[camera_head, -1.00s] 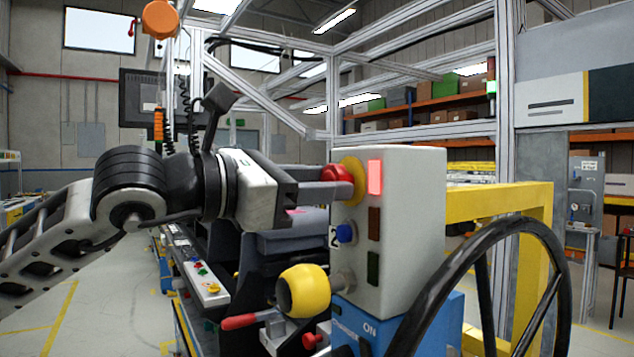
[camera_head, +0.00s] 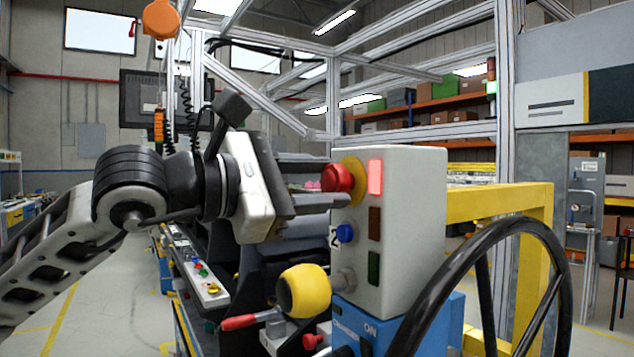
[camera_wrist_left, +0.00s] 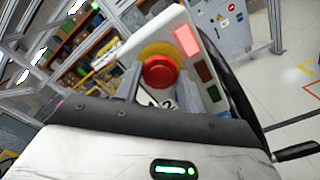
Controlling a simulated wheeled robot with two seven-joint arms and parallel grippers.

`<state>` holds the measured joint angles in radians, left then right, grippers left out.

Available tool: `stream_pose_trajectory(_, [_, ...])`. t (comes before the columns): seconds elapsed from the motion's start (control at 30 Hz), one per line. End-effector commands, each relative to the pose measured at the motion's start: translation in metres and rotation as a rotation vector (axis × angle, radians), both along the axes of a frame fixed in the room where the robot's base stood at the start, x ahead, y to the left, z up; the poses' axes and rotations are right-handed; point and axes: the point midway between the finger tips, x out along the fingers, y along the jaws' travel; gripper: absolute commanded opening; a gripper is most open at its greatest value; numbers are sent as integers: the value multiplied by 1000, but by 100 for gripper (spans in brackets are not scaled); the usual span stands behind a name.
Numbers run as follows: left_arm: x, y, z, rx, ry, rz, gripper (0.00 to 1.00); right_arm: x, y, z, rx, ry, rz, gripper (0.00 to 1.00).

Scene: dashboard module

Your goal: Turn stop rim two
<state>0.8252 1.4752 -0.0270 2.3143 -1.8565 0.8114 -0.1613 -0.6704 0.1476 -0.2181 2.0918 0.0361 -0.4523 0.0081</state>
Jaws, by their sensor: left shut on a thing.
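The red stop button (camera_head: 338,178) with its yellow collar (camera_head: 354,172) sits high on the grey control box (camera_head: 412,240), which bears a "2" label (camera_head: 334,237). My left gripper (camera_head: 337,184) reaches it from the left and is shut on the button. In the left wrist view the red button (camera_wrist_left: 160,73) lies between the two fingers (camera_wrist_left: 159,82), one on each side. The red lamp (camera_head: 375,177) beside it is lit. The button's contact faces are partly hidden. My right gripper is not in view.
A black handwheel (camera_head: 567,270) stands at front right, near a yellow frame (camera_head: 500,200). A red-handled lever (camera_head: 240,322) is low at the left.

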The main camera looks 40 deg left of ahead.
Motion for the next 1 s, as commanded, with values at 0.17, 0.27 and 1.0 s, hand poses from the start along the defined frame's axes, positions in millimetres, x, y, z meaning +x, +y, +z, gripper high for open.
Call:
stream_pose_trajectory(0.17, [-1,0,2,0,-7,-1,17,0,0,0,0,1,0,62])
stream_pose_trajectory(0.27, [-1,0,2,0,-7,-1,17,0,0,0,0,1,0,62])
stream_pose_trajectory(1.0, [-8,5,-4,-1,-3,4,62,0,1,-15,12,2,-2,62])
